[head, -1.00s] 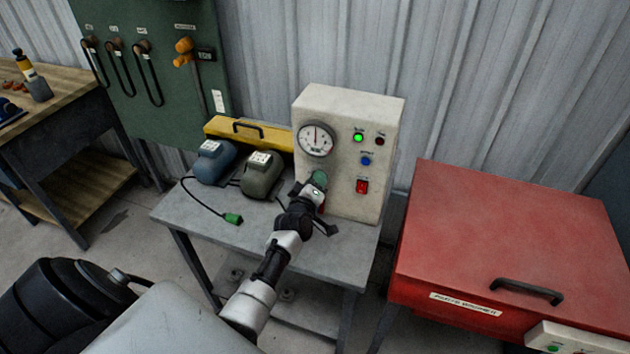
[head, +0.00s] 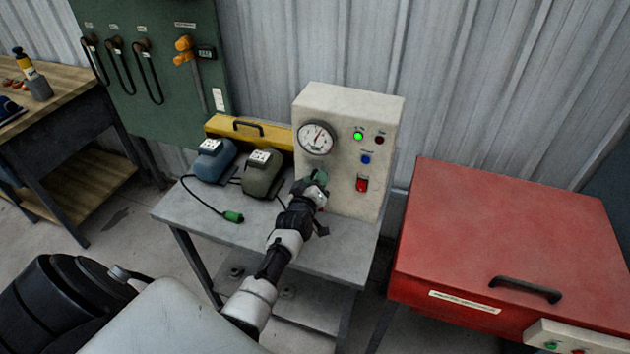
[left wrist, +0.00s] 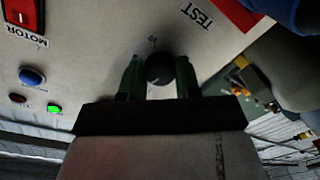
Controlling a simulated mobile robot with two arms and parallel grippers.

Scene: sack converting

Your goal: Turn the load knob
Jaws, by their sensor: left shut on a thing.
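The load knob (left wrist: 158,70) is a small dark round knob on the cream control box (head: 345,106), seen in the left wrist view. My left gripper (left wrist: 158,78) has its two green-padded fingers on either side of the knob and is shut on it. In the head view my left gripper (head: 316,181) reaches the lower front of the box and hides the knob. The round gauge (head: 316,138) on the box has its needle leaning right of vertical. My right gripper is not in view.
A green lamp (head: 358,134) is lit beside a dark one. Below are a blue button (head: 365,159) and a red motor switch (head: 362,184). Two motor-like units (head: 262,173) and a cable with a green plug (head: 233,217) lie on the grey table. A red cabinet (head: 510,240) stands right.

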